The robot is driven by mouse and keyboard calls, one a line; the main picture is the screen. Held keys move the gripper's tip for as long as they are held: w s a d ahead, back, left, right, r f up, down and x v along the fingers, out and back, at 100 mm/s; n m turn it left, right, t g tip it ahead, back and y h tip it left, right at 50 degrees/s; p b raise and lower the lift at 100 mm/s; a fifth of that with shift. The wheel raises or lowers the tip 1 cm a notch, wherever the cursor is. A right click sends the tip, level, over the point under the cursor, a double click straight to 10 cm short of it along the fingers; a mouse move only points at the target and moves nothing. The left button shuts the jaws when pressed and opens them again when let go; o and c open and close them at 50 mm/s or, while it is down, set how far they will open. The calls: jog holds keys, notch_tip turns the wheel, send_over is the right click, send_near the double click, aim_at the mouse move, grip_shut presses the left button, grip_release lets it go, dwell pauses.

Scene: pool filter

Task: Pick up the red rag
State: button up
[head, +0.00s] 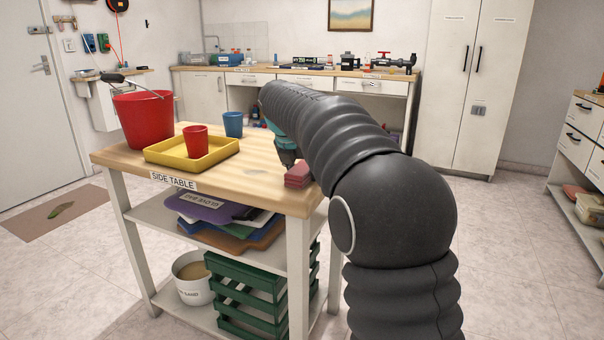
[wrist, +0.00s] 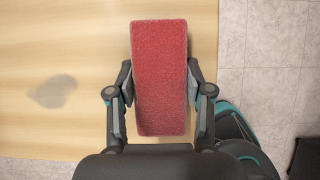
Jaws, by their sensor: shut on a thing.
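The red rag (wrist: 159,80) is a flat folded rectangle between the two fingers of my gripper (wrist: 160,108) in the wrist view. Both fingers press against its long sides. In the head view the red rag (head: 298,176) shows at the right front corner of the side table (head: 235,180), below my gripper (head: 287,153). My arm hides part of the gripper there. I cannot tell whether the rag still touches the table top.
On the side table stand a red bucket (head: 143,118), a yellow tray (head: 215,154) holding a red cup (head: 196,142), and a blue cup (head: 233,124). A grey stain (wrist: 52,91) lies on the wood. The table edge and tiled floor (wrist: 275,60) are right of the rag.

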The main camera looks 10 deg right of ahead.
aim_at(302, 167)
jog(key=shift+r, duration=0.1)
notch_tip(302, 167, up, 4)
jog(key=shift+r+p, duration=0.1)
jog(key=shift+p, duration=0.3)
jog(key=s+d+r+p, duration=0.1)
jog(key=d+r, duration=0.6)
jog(key=d, duration=0.4)
jog(key=shift+s+d+p, duration=0.3)
jog(key=shift+s, duration=0.05)
jog(key=shift+o, duration=0.4)
